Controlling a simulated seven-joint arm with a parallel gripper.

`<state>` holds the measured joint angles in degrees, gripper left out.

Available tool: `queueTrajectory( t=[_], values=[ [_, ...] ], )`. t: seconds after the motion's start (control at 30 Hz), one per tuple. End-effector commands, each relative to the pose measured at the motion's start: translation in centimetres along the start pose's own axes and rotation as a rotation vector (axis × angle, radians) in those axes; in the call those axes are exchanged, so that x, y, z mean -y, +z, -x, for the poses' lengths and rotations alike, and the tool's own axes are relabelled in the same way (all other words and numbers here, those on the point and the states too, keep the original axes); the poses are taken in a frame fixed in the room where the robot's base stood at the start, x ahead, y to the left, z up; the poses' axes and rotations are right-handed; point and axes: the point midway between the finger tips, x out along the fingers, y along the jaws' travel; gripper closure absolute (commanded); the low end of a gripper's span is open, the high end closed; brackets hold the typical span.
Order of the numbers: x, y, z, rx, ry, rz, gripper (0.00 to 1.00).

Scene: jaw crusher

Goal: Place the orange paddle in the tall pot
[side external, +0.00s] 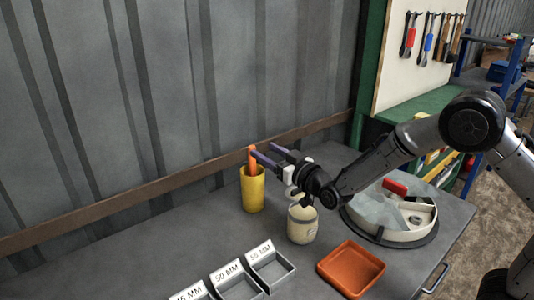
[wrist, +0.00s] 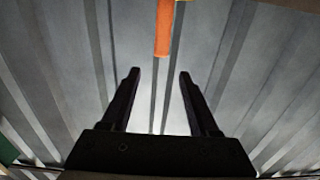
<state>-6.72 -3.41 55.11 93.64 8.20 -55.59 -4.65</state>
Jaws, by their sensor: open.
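The tall pot is a yellow cylinder (side external: 253,190) standing upright on the grey bench near the wall. The orange paddle (side external: 252,158) stands in it, its upper end sticking up above the rim and its lower part hidden inside. My gripper (side external: 262,151) is open, its fingers pointing left at the height of the paddle's upper end. In the wrist view, the paddle (wrist: 164,28) lies past the tips of my open gripper (wrist: 159,75), lined up with the gap between them. The fingers appear apart from the paddle; a sliver of yellow shows beside it.
A cream jar (side external: 302,224) stands below my wrist. A round tray (side external: 390,233) with grey pieces and a red block is to the right. An orange square tray (side external: 351,268) and labelled grey bins (side external: 270,268) line the front. The corrugated wall (side external: 190,90) stands close behind the pot.

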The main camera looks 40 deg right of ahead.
Motion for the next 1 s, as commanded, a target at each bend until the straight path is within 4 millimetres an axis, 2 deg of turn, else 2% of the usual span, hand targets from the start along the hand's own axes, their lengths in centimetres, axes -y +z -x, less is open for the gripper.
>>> queueTrajectory(
  t=[0.07, 0.17, 0.27, 0.33, 0.4, 0.47, 0.57, 0.67, 0.77, 0.87, 1.0],
  values=[
    [-0.2, -0.5, 0.0, -0.010, 0.004, -0.001, 0.39],
    [-0.6, -3.1, 0.0, -0.054, 0.010, -0.006, 0.39],
    [-1.2, -7.2, 0.6, -0.120, 0.019, -0.012, 0.39],
    [-1.7, -10.8, 1.6, -0.162, 0.023, -0.016, 0.39],
    [-2.1, -14.3, 3.1, -0.175, 0.022, -0.018, 0.39],
    [-2.5, -17.0, 5.0, -0.159, 0.018, -0.020, 0.39],
    [-2.9, -19.1, 8.4, -0.087, 0.009, -0.021, 0.39],
    [-3.1, -19.8, 12.2, 0.010, -0.002, -0.019, 0.39],
    [-3.3, -19.0, 16.4, 0.129, -0.009, -0.016, 0.39],
    [-3.5, -17.0, 20.7, 0.266, -0.014, -0.010, 0.39],
    [-3.6, -12.8, 26.8, 0.480, -0.014, -0.004, 0.39]
  ],
)
